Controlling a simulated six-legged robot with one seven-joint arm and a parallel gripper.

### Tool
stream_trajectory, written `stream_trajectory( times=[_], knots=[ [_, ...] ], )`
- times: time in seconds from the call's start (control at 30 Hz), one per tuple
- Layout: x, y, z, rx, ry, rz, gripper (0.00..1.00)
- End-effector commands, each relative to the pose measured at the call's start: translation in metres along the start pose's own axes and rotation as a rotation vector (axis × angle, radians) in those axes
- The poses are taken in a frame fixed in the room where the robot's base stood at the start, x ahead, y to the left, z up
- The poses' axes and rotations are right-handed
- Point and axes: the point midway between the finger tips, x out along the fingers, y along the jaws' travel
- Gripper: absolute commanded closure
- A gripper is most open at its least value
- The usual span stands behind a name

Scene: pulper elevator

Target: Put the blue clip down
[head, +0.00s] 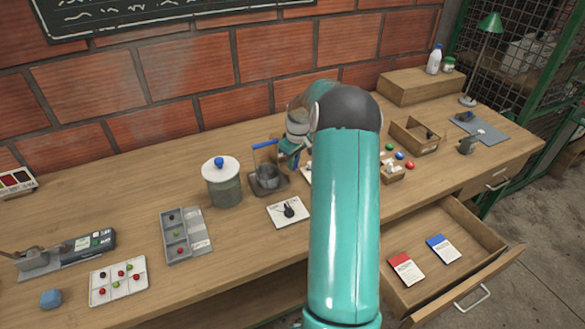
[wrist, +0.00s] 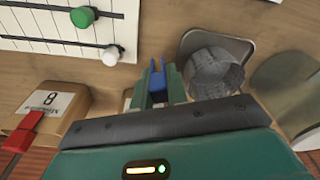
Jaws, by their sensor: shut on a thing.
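My gripper (wrist: 158,82) is shut on the blue clip (wrist: 156,76), which shows between the two green fingers in the wrist view. The clip is above the wooden bench, just left of a grey mesh cup (wrist: 215,72). I cannot tell whether it touches the bench.
A white panel with white and green knobs (wrist: 110,54) lies close by. A lidded jar (head: 222,185), a white card (head: 288,211) and a compartment tray (head: 186,235) stand left of my arm. An open drawer (head: 440,285) juts out at the right. Bare bench lies at the back left.

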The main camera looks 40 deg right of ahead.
Motion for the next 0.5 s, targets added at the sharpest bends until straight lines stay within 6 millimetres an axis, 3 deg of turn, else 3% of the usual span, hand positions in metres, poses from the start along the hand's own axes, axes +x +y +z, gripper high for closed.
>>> stream_trajectory(
  times=[0.17,0.37,0.5],
  knots=[
    [0.012,0.004,-0.008,0.001,0.001,0.000,1.00],
    [0.039,0.005,-0.005,0.002,0.000,-0.001,1.00],
    [0.042,0.005,-0.004,0.001,0.001,0.001,1.00]
  ],
)
